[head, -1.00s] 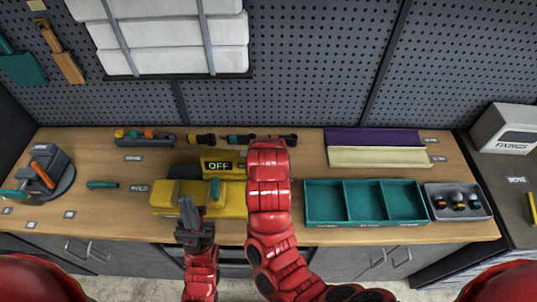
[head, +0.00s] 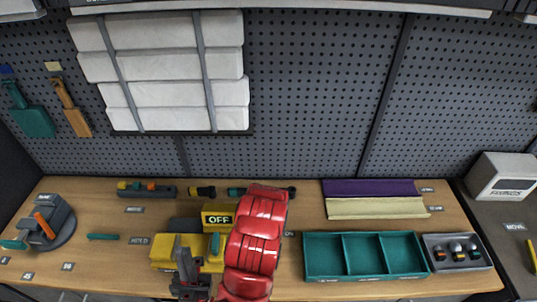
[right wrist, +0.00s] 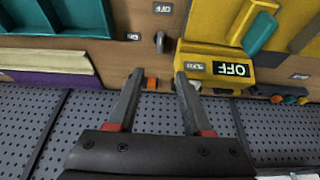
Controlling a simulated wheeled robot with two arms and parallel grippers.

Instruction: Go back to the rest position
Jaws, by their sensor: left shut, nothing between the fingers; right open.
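My left gripper (head: 190,275) is low in the head view, in front of the yellow machine (head: 163,254), and its jaws are shut on nothing. My right arm rises as a red forearm right of the machine in the head view and hides its right part; its gripper is hidden there. In the right wrist view my right gripper (right wrist: 154,88) is open and empty, its dark fingers apart above the bench. The yellow machine's OFF sign (head: 219,219) stands at its back; it also shows in the right wrist view (right wrist: 230,69). A teal lever (head: 215,244) stands on the machine.
A teal three-compartment tray (head: 365,278) and a grey tray (head: 480,262) sit at right on the wooden bench. Purple (head: 370,187) and cream (head: 375,208) strips lie behind. A grey holder (head: 45,225) stands far left. A pegboard (head: 310,90) closes the back.

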